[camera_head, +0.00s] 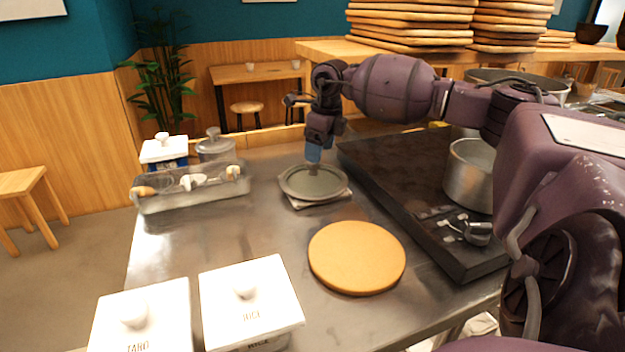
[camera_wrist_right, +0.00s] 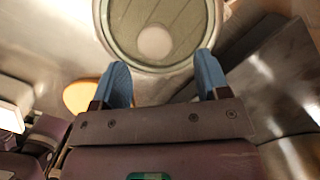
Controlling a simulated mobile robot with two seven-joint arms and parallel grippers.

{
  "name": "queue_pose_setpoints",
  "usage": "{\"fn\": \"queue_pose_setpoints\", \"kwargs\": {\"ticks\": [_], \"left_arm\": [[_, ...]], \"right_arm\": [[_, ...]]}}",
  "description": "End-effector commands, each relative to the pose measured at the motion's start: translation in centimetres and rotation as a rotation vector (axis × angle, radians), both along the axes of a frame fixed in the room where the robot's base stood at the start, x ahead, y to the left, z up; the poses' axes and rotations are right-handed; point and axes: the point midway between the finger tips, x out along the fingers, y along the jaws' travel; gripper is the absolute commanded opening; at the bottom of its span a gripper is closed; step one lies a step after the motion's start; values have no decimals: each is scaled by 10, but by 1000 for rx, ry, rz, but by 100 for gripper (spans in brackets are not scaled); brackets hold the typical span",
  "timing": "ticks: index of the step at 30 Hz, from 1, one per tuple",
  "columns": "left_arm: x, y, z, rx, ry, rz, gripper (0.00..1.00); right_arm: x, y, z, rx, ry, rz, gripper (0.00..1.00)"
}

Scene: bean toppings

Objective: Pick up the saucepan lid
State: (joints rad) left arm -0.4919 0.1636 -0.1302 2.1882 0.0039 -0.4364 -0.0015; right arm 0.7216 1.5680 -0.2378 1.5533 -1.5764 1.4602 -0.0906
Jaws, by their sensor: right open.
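The saucepan lid (camera_head: 301,184) is a round, grey-green disc with a metal rim, lying on a flat square piece on the steel counter. In the right wrist view the lid (camera_wrist_right: 124,42) fills the top middle, with its pale round knob (camera_wrist_right: 155,43) in the centre. My right gripper (camera_head: 313,157) is above the lid in the head view. In the wrist view its blue fingers (camera_wrist_right: 160,80) are spread apart with nothing between them, and the knob lies beyond the tips. My left gripper is not in view.
A round wooden board (camera_head: 356,257) lies in front of the lid. A dark stove (camera_head: 385,165) with a steel pot (camera_head: 469,175) stands to the right. A clear utensil tray (camera_head: 190,197) is at the left. White lidded boxes (camera_head: 252,300) stand at the front.

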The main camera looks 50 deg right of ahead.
Motion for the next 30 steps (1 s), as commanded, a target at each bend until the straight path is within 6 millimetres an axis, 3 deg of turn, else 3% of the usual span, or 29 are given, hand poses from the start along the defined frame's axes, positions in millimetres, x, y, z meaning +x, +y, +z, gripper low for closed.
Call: {"fn": "queue_pose_setpoints", "kwargs": {"ticks": [9,18,30], "left_arm": [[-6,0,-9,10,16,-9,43],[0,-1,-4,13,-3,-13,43],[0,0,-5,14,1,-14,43]], "right_arm": [[12,8,-43,3,5,2,69],[12,8,-45,1,-1,1,69],[12,8,-45,2,1,0,7]]}}
